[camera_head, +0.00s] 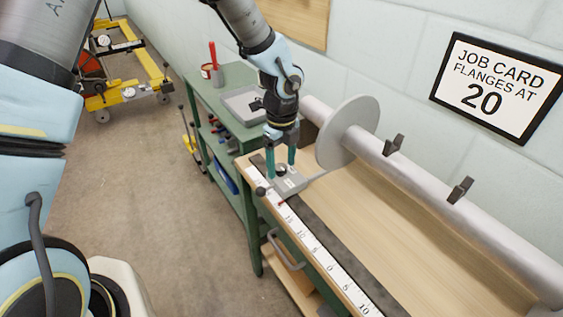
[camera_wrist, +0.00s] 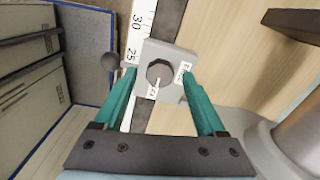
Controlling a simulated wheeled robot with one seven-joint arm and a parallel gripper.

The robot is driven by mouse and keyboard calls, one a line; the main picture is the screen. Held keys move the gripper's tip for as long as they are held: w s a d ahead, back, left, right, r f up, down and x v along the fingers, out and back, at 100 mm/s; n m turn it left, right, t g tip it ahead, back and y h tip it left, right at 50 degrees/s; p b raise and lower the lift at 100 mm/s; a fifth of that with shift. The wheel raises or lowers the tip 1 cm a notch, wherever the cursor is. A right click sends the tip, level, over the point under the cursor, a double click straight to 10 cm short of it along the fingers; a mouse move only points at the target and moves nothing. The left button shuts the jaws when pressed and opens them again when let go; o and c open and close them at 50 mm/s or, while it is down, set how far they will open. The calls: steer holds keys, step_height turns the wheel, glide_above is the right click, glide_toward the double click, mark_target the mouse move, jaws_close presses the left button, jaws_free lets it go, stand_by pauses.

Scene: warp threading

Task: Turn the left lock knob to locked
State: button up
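The lock knob (camera_wrist: 158,70) is a dark, roughly octagonal knob on a grey sliding block (camera_wrist: 158,47). In the head view the block (camera_head: 291,187) sits on the ruler rail at the near left of the bench. A pale pointer mark on the knob aims toward a small label at the lower side; a second label is at the right. Their lettering is too small to read surely. My gripper (camera_wrist: 159,73) has teal fingers, open, one on each side of the knob with gaps visible. In the head view my gripper (camera_head: 280,163) is directly above the block, partly hiding the knob.
A white ruler strip (camera_head: 318,249) runs along the bench front. A beam with a round flange (camera_head: 349,132) lies behind, close to my gripper. A black ball handle (camera_head: 261,190) sticks out of the block. A green cart (camera_head: 228,82) stands left. The wall job card (camera_head: 495,87) reads "FLANGES AT 20".

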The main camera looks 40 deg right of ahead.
mark_target(281, 167)
steer(key=shift+r, duration=0.15)
step_height(281, 167, up, 11)
steer(key=b, duration=0.1)
steer(key=shift+f, duration=0.2)
stand_by(0.6)
